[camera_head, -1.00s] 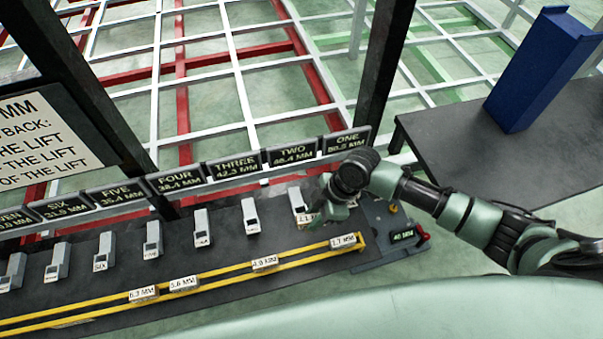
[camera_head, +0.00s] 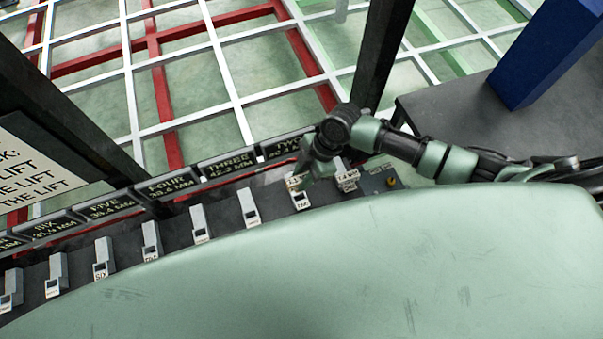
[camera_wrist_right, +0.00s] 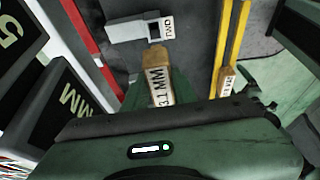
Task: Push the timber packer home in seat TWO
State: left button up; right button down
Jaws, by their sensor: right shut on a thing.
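The timber packer (camera_wrist_right: 157,80), a small wooden block labelled 3.1 MM, is between the fingers of my right gripper (camera_wrist_right: 158,98) in the right wrist view. The gripper is shut on it. The packer's far end is close to the grey block of seat TWO (camera_wrist_right: 140,28); I cannot tell whether they touch or how deep the packer sits. In the head view my right gripper (camera_head: 310,174) is above and behind seat TWO (camera_head: 301,200), and the packer's pale label (camera_head: 296,183) shows beside it. My left gripper is not in view.
Several more grey seat blocks (camera_head: 200,222) run left along the dark bench, with size signs (camera_head: 231,166) behind them. A labelled packer (camera_head: 347,180) is at seat ONE. Another packer (camera_wrist_right: 227,80) sits by the yellow rail (camera_wrist_right: 234,45). A dark post (camera_head: 383,50) stands behind my gripper.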

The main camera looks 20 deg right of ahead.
jog(key=shift+w+f, duration=0.1)
jog(key=shift+f, duration=0.05)
jog(key=b, duration=0.4)
send_over(303, 193)
jog(key=s, duration=0.1)
jog(key=shift+a+f, duration=0.2)
jog(key=shift+f, duration=1.2)
jog(key=shift+a+f, duration=0.2)
jog(key=shift+f, duration=1.2)
jog(key=shift+p, duration=0.4)
jog(key=shift+f+b, duration=1.75)
jog(key=shift+f, duration=0.45)
jog(key=shift+f+b, duration=0.3)
jog(key=shift+s+d+f+b, duration=0.1)
jog(key=shift+d+f+b, duration=0.05)
jog(key=shift+f+b, duration=0.35)
jog(key=shift+f, duration=0.1)
